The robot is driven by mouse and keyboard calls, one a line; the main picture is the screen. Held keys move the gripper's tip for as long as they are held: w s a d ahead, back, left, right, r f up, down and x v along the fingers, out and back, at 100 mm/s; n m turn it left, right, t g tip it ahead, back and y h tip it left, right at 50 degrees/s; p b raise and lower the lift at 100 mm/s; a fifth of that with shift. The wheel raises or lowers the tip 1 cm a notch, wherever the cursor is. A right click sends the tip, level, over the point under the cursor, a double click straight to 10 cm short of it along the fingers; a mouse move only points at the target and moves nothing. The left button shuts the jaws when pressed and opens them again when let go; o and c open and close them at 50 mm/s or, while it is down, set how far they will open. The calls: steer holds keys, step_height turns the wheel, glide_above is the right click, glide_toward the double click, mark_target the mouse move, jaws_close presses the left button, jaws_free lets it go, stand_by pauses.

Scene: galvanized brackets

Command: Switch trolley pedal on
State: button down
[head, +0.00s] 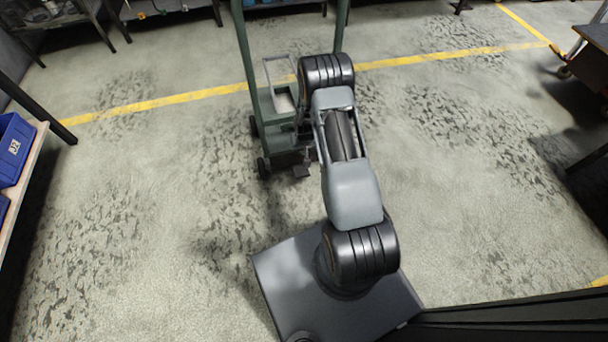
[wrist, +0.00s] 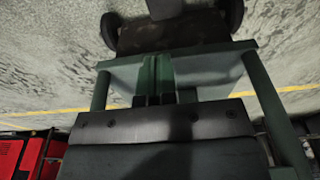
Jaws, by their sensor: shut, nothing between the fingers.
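The green trolley (head: 283,158) stands on the floor beyond my base in the head view, with two tall posts and dark wheels. A small dark pedal plate (head: 301,171) sticks out low at its near side. In the wrist view the trolley's green frame (wrist: 215,75) fills the middle, and a grey plate, likely the pedal (wrist: 165,9), is cut by the top edge between two wheels. My gripper (wrist: 157,60) is shut and empty, its fingers together in front of the trolley's frame. I cannot tell if they touch it. The arm hides the gripper in the head view. The pedal's tilt is unclear.
A yellow floor line (head: 190,97) runs behind the trolley. Blue bins (head: 14,148) sit on a shelf at the left edge. A table and another cart stand at the far right. The floor left and right of the trolley is clear. Something red (wrist: 28,158) shows in the wrist view.

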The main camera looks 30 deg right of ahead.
steer(key=shift+f, duration=0.4)
steer(key=b, duration=0.5)
glide_above(304, 172)
step_height(304, 172, down, 12)
steer(key=shift+s+f, duration=0.1)
steer(key=shift+s+a+f+b, duration=0.15)
steer(key=shift+f+b, duration=0.1)
steer(key=shift+f, duration=0.15)
steer(key=shift+s+d+f+b, duration=0.1)
steer(key=shift+s+f+b, duration=0.1)
steer(key=shift+f, duration=0.15)
